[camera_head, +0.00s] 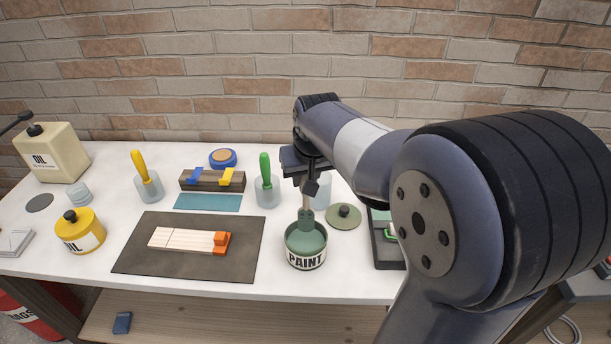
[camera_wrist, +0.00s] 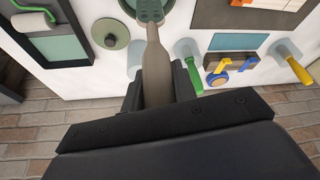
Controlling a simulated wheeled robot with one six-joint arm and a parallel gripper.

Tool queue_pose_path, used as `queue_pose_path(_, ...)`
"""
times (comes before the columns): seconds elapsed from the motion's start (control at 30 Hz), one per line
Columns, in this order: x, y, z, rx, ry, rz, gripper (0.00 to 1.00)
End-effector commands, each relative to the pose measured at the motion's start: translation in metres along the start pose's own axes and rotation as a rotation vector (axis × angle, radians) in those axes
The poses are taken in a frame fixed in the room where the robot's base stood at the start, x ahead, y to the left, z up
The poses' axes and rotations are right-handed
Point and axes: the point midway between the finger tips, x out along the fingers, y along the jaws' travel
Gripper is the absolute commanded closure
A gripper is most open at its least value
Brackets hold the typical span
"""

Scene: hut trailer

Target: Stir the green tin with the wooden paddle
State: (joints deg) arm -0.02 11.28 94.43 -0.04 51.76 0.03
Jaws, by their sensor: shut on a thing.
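The green paint tin (camera_head: 306,252), with a "PAINT" label, stands open near the front edge of the white bench. My gripper (camera_head: 309,186) is above it, shut on the wooden paddle (camera_head: 306,200). The paddle points down and its lower end, which has holes, is at the tin's mouth. How deep it reaches is hard to tell. In the wrist view the paddle (camera_wrist: 156,70) runs from between my jaws to the tin (camera_wrist: 150,8), which is cut off by the top edge. A round green lid (camera_head: 343,217) lies on the bench right of the tin.
A clear cup with a green-handled tool (camera_head: 266,183) stands close behind left of the tin. A dark mat (camera_head: 150,258) with a wooden piece lies to the left. A dark tray (camera_head: 386,245) is to the right, partly behind my arm. Yellow and cream oil cans (camera_head: 80,231) stand far left.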

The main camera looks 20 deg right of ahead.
Motion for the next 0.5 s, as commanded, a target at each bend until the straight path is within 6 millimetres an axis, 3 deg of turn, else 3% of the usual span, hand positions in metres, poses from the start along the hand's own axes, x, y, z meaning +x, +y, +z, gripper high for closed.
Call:
queue_pose_path(0.23,-0.004,0.0,-0.002,0.0,0.001,0.0,0.96)
queue_pose_path(0.5,-0.029,0.0,-0.012,0.0,0.0,0.0,0.96)
